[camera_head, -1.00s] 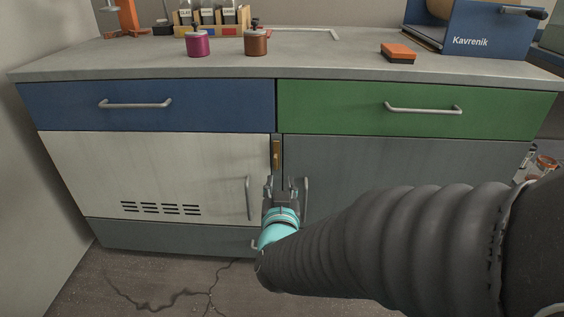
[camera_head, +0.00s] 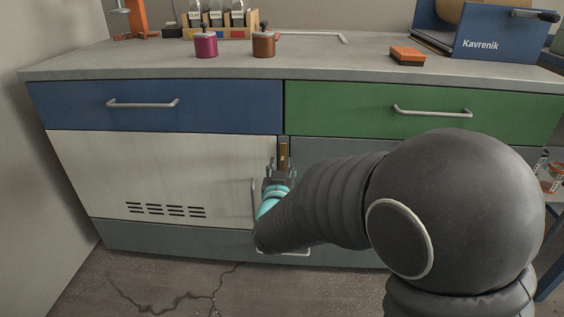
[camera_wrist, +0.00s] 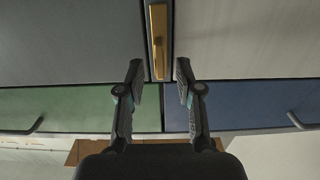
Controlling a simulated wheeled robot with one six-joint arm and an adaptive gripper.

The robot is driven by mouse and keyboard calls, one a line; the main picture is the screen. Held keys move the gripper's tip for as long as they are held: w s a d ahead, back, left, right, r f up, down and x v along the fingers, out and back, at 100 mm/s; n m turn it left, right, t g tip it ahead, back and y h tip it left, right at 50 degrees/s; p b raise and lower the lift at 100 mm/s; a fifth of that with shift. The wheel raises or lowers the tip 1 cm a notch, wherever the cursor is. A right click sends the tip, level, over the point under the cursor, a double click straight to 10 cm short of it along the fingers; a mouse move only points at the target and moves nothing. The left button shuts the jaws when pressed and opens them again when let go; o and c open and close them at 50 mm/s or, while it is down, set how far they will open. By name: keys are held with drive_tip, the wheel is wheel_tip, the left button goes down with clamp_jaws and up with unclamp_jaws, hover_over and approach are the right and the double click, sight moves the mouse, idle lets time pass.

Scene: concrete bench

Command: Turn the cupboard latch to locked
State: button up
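The cupboard latch (camera_head: 284,152) is a narrow brass bar, upright on the post between the white door (camera_head: 150,175) and the grey door (camera_head: 325,148). Its lower part is hidden behind my gripper in the head view. My gripper (camera_head: 280,170) is in front of the cupboard at the latch's lower end. Its two fingers (camera_wrist: 157,78) are open with nothing between them, one on each side of the latch's line. I see no contact.
A blue drawer (camera_head: 200,105) and a green drawer (camera_head: 350,105) with bar handles sit above the doors. The white door's handle (camera_head: 254,203) is just left of my gripper. Pots, an orange block (camera_head: 407,54) and a blue box (camera_head: 505,35) stand on the bench top (camera_head: 335,68).

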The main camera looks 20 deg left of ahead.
drive_tip(key=shift+x, duration=1.3)
drive_tip(key=shift+c, duration=0.2)
clamp_jaws()
